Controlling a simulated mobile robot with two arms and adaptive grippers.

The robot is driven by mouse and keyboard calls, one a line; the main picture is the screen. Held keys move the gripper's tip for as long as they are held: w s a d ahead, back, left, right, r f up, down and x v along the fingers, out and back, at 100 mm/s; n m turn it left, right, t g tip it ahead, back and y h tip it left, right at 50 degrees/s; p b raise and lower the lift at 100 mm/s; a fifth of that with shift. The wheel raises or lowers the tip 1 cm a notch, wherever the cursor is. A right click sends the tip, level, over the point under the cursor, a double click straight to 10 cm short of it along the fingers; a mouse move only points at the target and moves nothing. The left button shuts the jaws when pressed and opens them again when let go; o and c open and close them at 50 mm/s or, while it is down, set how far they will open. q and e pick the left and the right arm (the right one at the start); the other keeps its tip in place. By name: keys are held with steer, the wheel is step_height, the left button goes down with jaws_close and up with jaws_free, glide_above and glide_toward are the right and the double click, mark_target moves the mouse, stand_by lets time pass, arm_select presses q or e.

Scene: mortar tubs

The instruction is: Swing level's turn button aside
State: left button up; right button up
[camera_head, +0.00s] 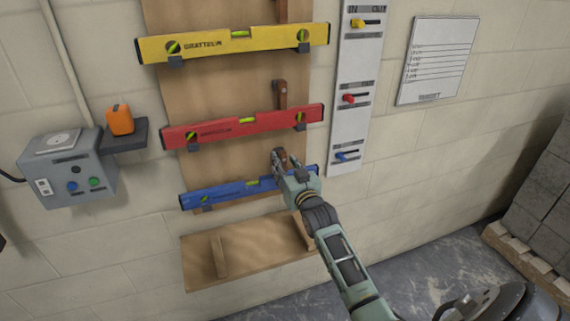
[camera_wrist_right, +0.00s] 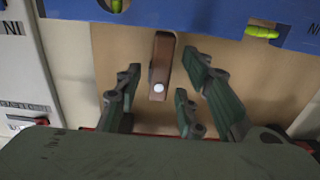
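The blue level (camera_head: 226,191) hangs lowest on the wooden board; in the right wrist view its blue face (camera_wrist_right: 190,14) crosses the top. Its brown turn button (camera_wrist_right: 160,66) with a pale round screw stands upright beside the level's edge; I cannot tell whether they touch. My right gripper (camera_head: 287,160) is at the button, just above the right part of the blue level. In the wrist view the open fingers (camera_wrist_right: 165,100) stand on both sides of the button, with gaps visible. In the head view the gripper mostly hides the button. My left gripper is not in view.
A red level (camera_head: 225,131) with its turn button (camera_head: 280,95) and a yellow level (camera_head: 215,46) hang above. A white panel (camera_head: 349,115) with coloured levers is close on the right. A wooden shelf (camera_head: 255,255) juts out below. A grey control box (camera_head: 70,175) is at left.

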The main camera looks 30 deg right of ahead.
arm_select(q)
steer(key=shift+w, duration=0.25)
arm_select(e)
steer(key=shift+w, duration=0.15)
steer(key=shift+c, duration=0.4)
jaws_close()
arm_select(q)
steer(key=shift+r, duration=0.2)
arm_select(e)
steer(key=shift+m, duration=0.3)
steer(key=m, duration=0.1)
steer(key=m+p, duration=0.1)
steer(key=m, duration=0.1)
steer(key=shift+a+r+m+p, duration=0.1)
steer(key=shift+a+m+p, duration=0.1)
steer(key=shift+m+p, duration=0.1)
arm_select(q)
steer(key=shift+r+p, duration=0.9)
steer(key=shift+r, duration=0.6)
arm_select(e)
steer(key=shift+w+a+r+m, duration=0.1)
steer(key=shift+m, duration=2.15)
steer(key=shift+s+a+r+m, duration=0.1)
steer(key=shift+r+m, duration=0.05)
steer(key=shift+m, duration=2.05)
steer(key=shift+w+a+r+m, duration=0.1)
steer(key=shift+m, duration=2.15)
